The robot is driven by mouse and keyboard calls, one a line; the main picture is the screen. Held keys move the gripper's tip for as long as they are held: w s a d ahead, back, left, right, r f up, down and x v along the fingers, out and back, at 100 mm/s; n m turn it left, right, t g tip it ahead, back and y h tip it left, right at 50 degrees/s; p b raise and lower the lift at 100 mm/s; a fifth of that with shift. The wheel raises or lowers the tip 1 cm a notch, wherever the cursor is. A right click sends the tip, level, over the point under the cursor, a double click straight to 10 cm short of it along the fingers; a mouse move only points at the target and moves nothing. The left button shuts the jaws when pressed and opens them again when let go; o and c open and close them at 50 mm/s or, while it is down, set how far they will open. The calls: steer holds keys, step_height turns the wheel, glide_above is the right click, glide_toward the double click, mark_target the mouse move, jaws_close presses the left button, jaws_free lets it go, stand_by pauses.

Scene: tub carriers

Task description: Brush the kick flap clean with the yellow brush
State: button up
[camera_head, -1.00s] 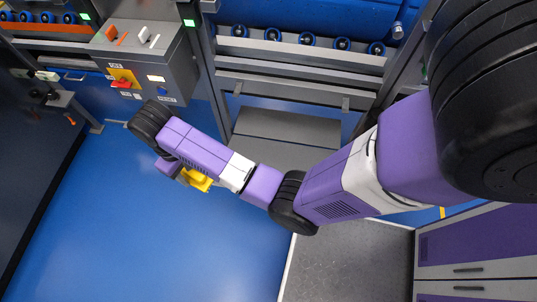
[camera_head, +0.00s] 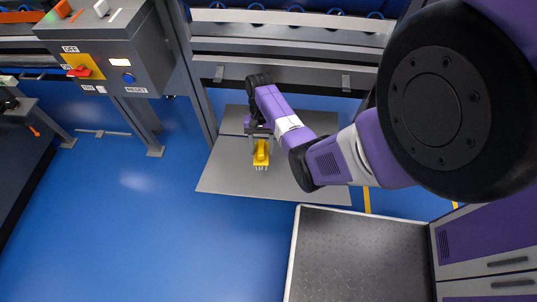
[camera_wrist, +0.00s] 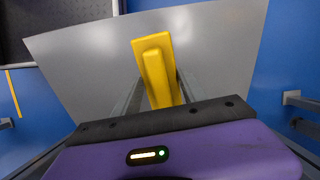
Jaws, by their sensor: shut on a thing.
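The yellow brush (camera_head: 261,154) is held in my gripper (camera_head: 260,139), with its pale bristles pointing down in the head view. In the wrist view the yellow brush (camera_wrist: 156,68) sits between the two grey fingers of my gripper (camera_wrist: 158,92), which is shut on it. The kick flap (camera_head: 225,178) is a grey plate low at the foot of the machine. The brush is over the flap's middle; I cannot tell whether the bristles touch it. In the wrist view the flap (camera_wrist: 85,60) fills most of the background and looks bare. My arm hides part of its right side.
A grey control box (camera_head: 110,45) with a red-and-yellow switch stands at the upper left. Grey frame posts (camera_head: 190,75) rise beside the flap. A dark ribbed platform (camera_head: 360,255) lies at the lower right, near purple drawers (camera_head: 490,245). The blue floor (camera_head: 150,235) at left is clear.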

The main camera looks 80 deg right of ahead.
steer(key=shift+s+d+f+m+b, duration=0.2)
steer(key=shift+s+d+f+m, duration=0.05)
steer(key=shift+s+f, duration=0.3)
steer(key=shift+s+d+f+m+b, duration=0.15)
steer(key=shift+s+d+f+m, duration=0.1)
steer(key=shift+s+f, duration=0.4)
steer(key=shift+s, duration=0.1)
steer(key=b+x, duration=0.4)
steer(key=x, duration=0.1)
steer(key=shift+w+b, duration=0.1)
steer(key=shift+b, duration=0.25)
steer(key=shift+a+f, duration=0.15)
steer(key=shift+f, duration=0.15)
steer(key=shift+b+x, duration=0.6)
steer(key=shift+x, duration=0.4)
steer(key=shift+w+a+r, duration=0.1)
steer(key=shift+w+a, duration=0.1)
steer(key=shift+w, duration=1.85)
steer(key=shift+s, duration=0.1)
